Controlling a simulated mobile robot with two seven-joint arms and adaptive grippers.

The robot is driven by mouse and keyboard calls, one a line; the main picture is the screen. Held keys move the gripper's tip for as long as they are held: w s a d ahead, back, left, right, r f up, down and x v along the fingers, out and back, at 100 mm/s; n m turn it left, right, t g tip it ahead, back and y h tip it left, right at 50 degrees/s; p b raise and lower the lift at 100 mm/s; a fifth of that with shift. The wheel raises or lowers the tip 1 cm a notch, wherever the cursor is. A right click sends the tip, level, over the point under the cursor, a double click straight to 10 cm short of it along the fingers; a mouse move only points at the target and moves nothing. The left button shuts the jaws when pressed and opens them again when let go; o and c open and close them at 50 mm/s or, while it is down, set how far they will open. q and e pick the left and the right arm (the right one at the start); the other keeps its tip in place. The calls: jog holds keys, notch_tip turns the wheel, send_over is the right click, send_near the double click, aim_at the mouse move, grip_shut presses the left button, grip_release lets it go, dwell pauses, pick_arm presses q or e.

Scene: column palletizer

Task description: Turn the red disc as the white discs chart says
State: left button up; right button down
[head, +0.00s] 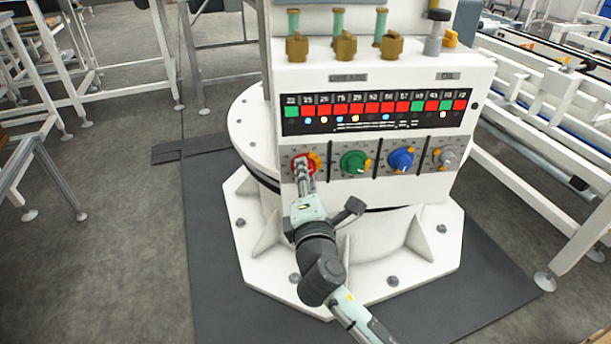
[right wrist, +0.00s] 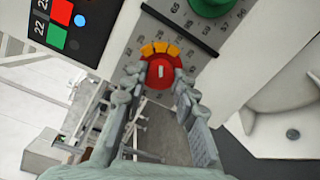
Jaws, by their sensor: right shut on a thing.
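The red disc (head: 297,160) is a knob at the left end of a row of dials on the white machine's front. An orange mark shows on its right side in the head view. In the right wrist view the red disc (right wrist: 162,72) has a small pale mark in its middle and orange blocks along its upper edge. My right gripper (head: 303,169) reaches it from below and is shut on it, one finger on each side. The fingers partly cover the disc in the head view. I cannot make out a chart of white discs. My left gripper is out of view.
A green knob (head: 354,162), a blue knob (head: 401,159) and a grey knob (head: 446,159) sit to the right. Above them is a black display (head: 375,124) with numbers, red and green squares and small lights. Brass valves (head: 345,48) stand above. White frames flank the machine.

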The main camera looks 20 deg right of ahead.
jog(key=c, duration=1.2)
grip_release()
jog(key=v, duration=1.2)
